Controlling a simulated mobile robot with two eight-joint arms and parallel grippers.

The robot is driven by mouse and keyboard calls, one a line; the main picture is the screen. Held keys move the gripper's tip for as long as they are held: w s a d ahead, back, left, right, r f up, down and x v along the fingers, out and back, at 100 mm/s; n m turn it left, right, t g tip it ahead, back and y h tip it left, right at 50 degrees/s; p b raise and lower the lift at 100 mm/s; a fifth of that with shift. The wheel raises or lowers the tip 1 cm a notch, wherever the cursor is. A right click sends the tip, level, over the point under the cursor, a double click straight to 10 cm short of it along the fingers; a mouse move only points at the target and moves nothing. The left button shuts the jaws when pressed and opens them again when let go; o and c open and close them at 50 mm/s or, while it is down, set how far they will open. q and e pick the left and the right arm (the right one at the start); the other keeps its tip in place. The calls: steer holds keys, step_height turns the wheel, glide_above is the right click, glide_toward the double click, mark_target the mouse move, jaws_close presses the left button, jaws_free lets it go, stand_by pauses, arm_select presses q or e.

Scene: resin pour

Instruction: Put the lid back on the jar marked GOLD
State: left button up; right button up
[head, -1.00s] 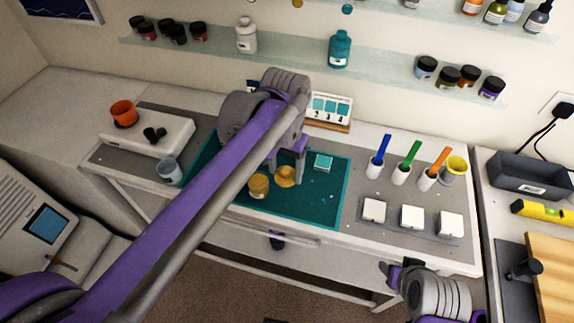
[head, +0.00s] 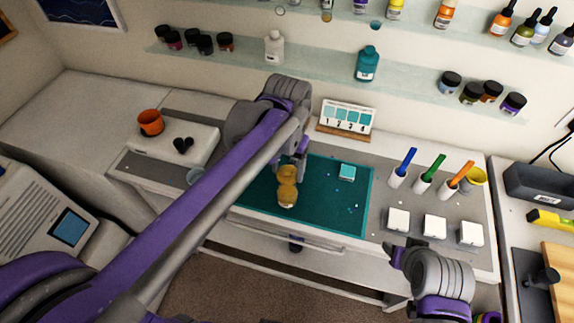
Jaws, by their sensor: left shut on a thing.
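The gold jar (head: 287,198) stands upright on the teal mat (head: 335,217), near its front edge. Its marking is too small to read. My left gripper (head: 291,163) is shut on a round gold lid (head: 287,174). The lid shows right behind and above the jar's top in the picture and overlaps it in view. I cannot tell whether lid and jar touch. My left arm crosses the mat's left part and hides it. My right gripper (head: 394,256) hangs in front of the table at the lower right; its jaws are not clear.
A small teal-topped box (head: 347,172) and a few teal specks lie right of the jar on the mat. A numbered card stand (head: 346,118) is behind. White blocks (head: 434,226) and colored-handled tools in cups (head: 424,182) stand to the right. The mat's right front is clear.

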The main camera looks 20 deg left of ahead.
arm_select(q)
steer(key=shift+f+b, duration=1.3)
steer(key=shift+f, duration=1.45)
arm_select(e)
steer(key=shift+s+f, duration=0.35)
steer(key=shift+f, duration=0.35)
steer(key=shift+s+f, duration=0.3)
steer(key=shift+f, duration=0.35)
steer(key=shift+s+f, duration=0.35)
steer(key=shift+f, duration=0.35)
arm_select(q)
steer(key=shift+f, duration=0.15)
arm_select(e)
steer(key=shift+f, duration=0.2)
arm_select(q)
steer(key=o, duration=1.3)
steer(key=shift+r+p, duration=1.6)
steer(key=shift+r, duration=1.95)
arm_select(e)
steer(key=r, duration=0.1)
steer(key=w+r, duration=0.1)
steer(key=r, duration=0.1)
steer(key=w+r, duration=0.1)
steer(key=r, duration=0.1)
steer(key=shift+w, duration=0.2)
